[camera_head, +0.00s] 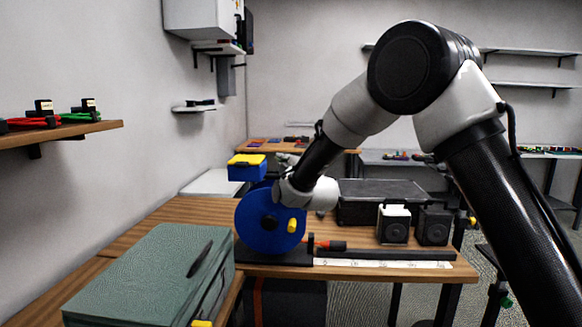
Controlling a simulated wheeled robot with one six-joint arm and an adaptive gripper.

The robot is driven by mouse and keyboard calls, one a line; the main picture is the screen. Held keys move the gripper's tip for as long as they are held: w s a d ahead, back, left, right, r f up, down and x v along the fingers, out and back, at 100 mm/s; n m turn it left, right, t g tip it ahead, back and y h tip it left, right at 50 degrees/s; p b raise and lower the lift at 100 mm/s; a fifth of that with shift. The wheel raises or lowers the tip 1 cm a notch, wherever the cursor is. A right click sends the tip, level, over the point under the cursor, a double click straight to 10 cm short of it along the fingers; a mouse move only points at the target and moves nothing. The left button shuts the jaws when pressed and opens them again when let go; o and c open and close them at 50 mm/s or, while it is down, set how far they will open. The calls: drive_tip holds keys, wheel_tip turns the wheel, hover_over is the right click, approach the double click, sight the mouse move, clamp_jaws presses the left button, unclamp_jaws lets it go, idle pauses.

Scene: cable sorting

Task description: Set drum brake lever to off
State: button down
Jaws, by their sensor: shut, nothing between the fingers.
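A blue drum (258,228) stands upright on a dark base (272,254) on the wooden bench. A yellow knob (292,226) sticks out from its face. A small orange-red lever-like part with a black end (331,245) lies low, just right of the drum; it looks like the brake lever, but its exact setting is too small to read. My wrist hangs in front of the drum's upper right edge, above the lever-like part.
A green-grey case (150,275) is at the front left. A yellow-and-blue box (247,167) shows behind the drum. Two small speaker-like boxes (394,225) and a dark case (380,190) stand at the right. A pale measuring strip (385,264) runs along the bench's front edge.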

drive_tip(key=shift+w+d+f, duration=0.25)
drive_tip(key=shift+w+d, duration=0.3)
drive_tip(key=shift+d, duration=0.2)
drive_tip(key=shift+w+d+f, duration=0.2)
drive_tip(key=shift+w+d, duration=0.3)
drive_tip(key=shift+d, duration=0.25)
drive_tip(key=shift+d+f, duration=0.1)
drive_tip(key=shift+d+f+m+t, duration=0.3)
drive_tip(key=shift+d+f+m, duration=0.2)
drive_tip(key=shift+d+m, duration=0.3)
drive_tip(key=shift+r, duration=0.15)
